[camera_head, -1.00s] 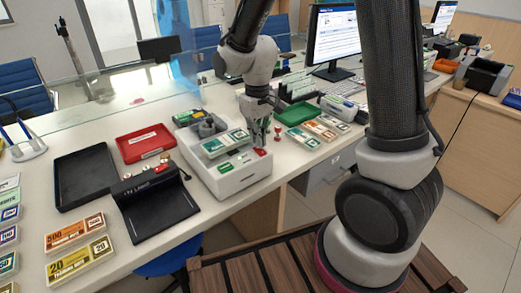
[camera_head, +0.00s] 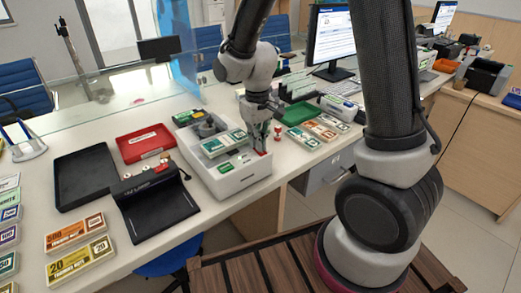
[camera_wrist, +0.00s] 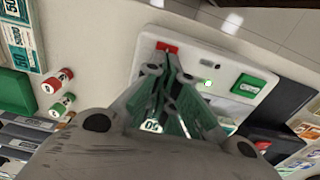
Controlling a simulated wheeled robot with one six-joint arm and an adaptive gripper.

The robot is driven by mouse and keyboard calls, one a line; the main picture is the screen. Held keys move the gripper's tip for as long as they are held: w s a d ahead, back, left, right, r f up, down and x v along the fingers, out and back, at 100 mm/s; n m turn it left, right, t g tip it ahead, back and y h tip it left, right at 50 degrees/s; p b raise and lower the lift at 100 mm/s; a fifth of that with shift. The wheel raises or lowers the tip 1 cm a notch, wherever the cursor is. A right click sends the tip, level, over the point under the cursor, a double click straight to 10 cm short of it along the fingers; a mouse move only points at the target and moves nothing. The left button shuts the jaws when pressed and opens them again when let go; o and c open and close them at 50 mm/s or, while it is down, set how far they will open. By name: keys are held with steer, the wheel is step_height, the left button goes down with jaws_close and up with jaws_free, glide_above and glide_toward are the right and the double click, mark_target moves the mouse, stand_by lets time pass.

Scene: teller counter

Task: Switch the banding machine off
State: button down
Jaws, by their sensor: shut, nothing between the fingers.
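The banding machine (camera_head: 232,182) is a white box on the counter, with a banknote bundle (camera_head: 224,143) on its top. In the wrist view its white top (camera_wrist: 205,60) carries a red switch (camera_wrist: 168,47), a small lit green lamp (camera_wrist: 208,83) and a green panel (camera_wrist: 247,86). My gripper (camera_head: 262,151) is shut and empty, pointing down at the machine's right end by the red switch. In the wrist view my fingertips (camera_wrist: 165,62) lie just beside the red switch; I cannot tell whether they touch it.
A red tray (camera_head: 145,143) and a black device (camera_head: 155,208) lie to the left. A monitor (camera_head: 332,38) stands behind.

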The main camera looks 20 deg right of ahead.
steer(key=shift+f, duration=0.15)
steer(key=shift+r, duration=3.55)
steer(key=s+d+r+m+t, duration=0.1)
steer(key=s+d+r+t, duration=0.1)
steer(key=s+d+r, duration=0.5)
steer(key=s+d+r+m+t, duration=0.2)
steer(key=s+d+r, duration=0.4)
steer(key=s, duration=0.6)
steer(key=shift+d+r+m, duration=0.3)
steer(key=shift+d+r, duration=0.1)
steer(key=shift+d, duration=0.55)
steer(key=shift+a, duration=0.1)
